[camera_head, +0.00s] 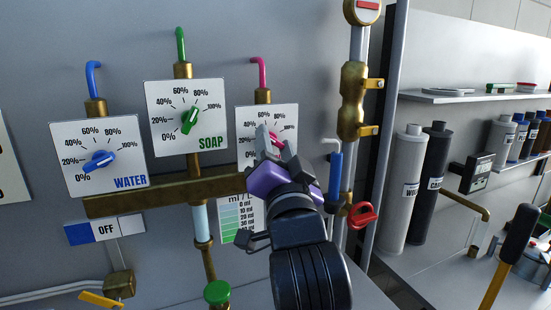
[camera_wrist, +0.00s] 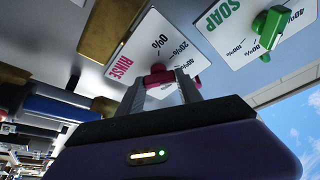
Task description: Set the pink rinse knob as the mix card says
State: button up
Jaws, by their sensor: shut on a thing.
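The pink rinse knob (camera_head: 276,138) is on the right dial plate (camera_head: 284,113) in the head view, mostly hidden behind my gripper (camera_head: 270,146). In the wrist view the pink knob (camera_wrist: 158,76) sits between the two fingers of my gripper (camera_wrist: 160,90), which are shut on it. The RINSE plate (camera_wrist: 135,50) shows 0%, 20% and 40% marks there. Which mark the knob points to cannot be told. No mix card can be read; a white card (camera_head: 10,178) is cut off at the left edge of the head view.
The blue WATER knob (camera_head: 99,161) and green SOAP knob (camera_head: 190,119) are to the left on their own plates. A brass pipe (camera_head: 165,190) runs below them. A blue-handled lever (camera_head: 335,175) and red handle (camera_head: 362,214) stand right of my gripper.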

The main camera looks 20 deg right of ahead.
jog(key=shift+m, duration=0.5)
jog(key=o, duration=1.4)
jog(key=shift+f+b, duration=0.15)
jog(key=shift+b, duration=0.2)
